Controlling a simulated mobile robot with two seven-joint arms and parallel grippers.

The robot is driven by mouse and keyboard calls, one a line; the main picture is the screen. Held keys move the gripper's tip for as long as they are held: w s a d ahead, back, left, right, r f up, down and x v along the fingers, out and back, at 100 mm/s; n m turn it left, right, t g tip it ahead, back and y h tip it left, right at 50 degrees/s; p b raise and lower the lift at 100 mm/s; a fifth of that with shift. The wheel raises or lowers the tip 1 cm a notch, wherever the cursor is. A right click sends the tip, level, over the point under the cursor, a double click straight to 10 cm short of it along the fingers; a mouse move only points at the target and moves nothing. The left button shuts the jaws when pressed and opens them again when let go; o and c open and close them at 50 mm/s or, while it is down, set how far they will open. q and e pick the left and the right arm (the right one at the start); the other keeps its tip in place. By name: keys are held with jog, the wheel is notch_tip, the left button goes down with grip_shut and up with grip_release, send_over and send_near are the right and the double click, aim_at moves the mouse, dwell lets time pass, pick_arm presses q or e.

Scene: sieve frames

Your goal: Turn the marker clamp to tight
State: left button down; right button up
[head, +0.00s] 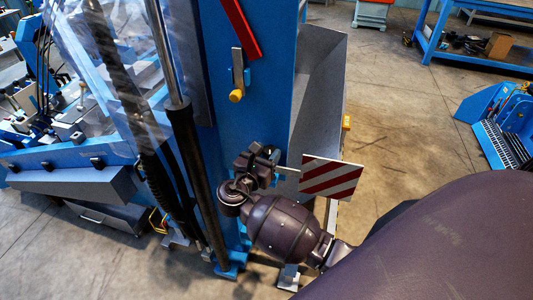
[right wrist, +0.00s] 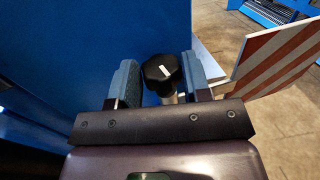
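The marker is a red-and-white striped board (head: 331,179) standing out to the right of the blue post (head: 240,125); the board also shows at the right of the right wrist view (right wrist: 280,62). The clamp knob (right wrist: 160,70) is black with a short white line on its face, on a light metal stem. My right gripper (right wrist: 160,80) is open, its two blue-grey fingers on either side of the knob. A gap shows left of the knob; it is close to the right finger, and contact cannot be told. In the head view my right gripper (head: 262,160) hides the knob. My left gripper is not in view.
A grey lever with a yellow end (head: 237,94) and a red bar (head: 238,28) are on the post above my gripper. Black-and-silver struts and a clear guard stand to the left. A grey panel (head: 318,90) is behind the board.

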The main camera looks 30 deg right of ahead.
jog(key=shift+c, duration=1.2)
jog(key=shift+r+m+g+p, duration=0.1)
jog(key=shift+m+g+p, duration=0.25)
jog(key=shift+p, duration=0.65)
jog(key=shift+w+a+m+g+h+p, duration=0.1)
jog(key=shift+m+g+h+p, duration=0.25)
jog(key=shift+g+h+p, duration=0.25)
jog(key=shift+g+p, duration=0.35)
jog(key=shift+g, duration=0.2)
jog(key=shift+w+m+g, duration=0.15)
jog(key=shift+m+g, duration=0.45)
jog(key=shift+m, duration=0.1)
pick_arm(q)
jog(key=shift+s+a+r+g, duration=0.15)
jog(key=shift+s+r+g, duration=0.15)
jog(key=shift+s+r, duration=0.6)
pick_arm(e)
jog(key=shift+w+m+g+h, duration=0.2)
jog(key=shift+m+g+h, duration=0.2)
jog(key=shift+m+g, duration=1.4)
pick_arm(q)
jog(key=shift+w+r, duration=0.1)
pick_arm(e)
jog(key=shift+g, duration=0.7)
jog(key=o, duration=0.9)
